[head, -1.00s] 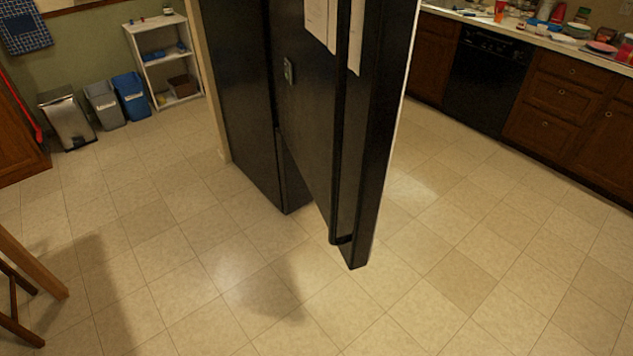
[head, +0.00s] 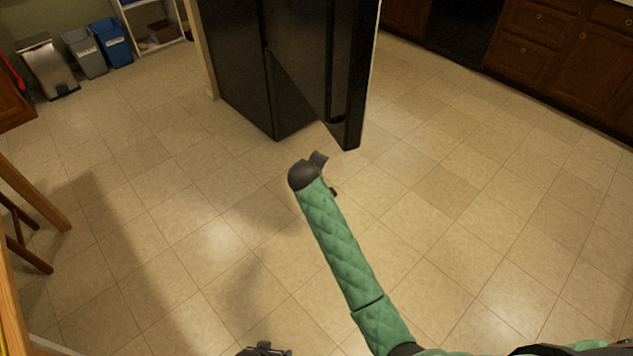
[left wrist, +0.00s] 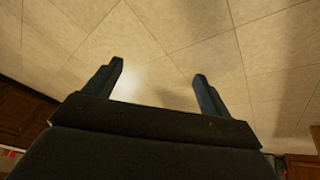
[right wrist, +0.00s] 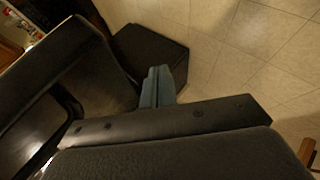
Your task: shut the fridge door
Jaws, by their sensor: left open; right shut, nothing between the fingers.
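The black fridge (head: 232,65) stands at the upper middle of the head view. Its black door (head: 352,90) stands open, swung out toward me, with its lower corner just above the floor. My right arm, in a green sleeve, reaches up from the lower right, its dark end (head: 311,170) appearing just below the door. In the right wrist view my right gripper (right wrist: 158,72) is shut and empty, near black surfaces. Whether it touches them I cannot tell. My left gripper (left wrist: 159,70) is open and empty over the floor. The door's upper part is out of frame.
The tiled floor (head: 470,230) is clear around the door. Wooden cabinets (head: 560,55) stand at the upper right. A steel bin (head: 47,68), a blue bin (head: 112,42) and a white shelf (head: 160,45) are at the upper left. Wooden furniture legs (head: 35,195) stand at the left.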

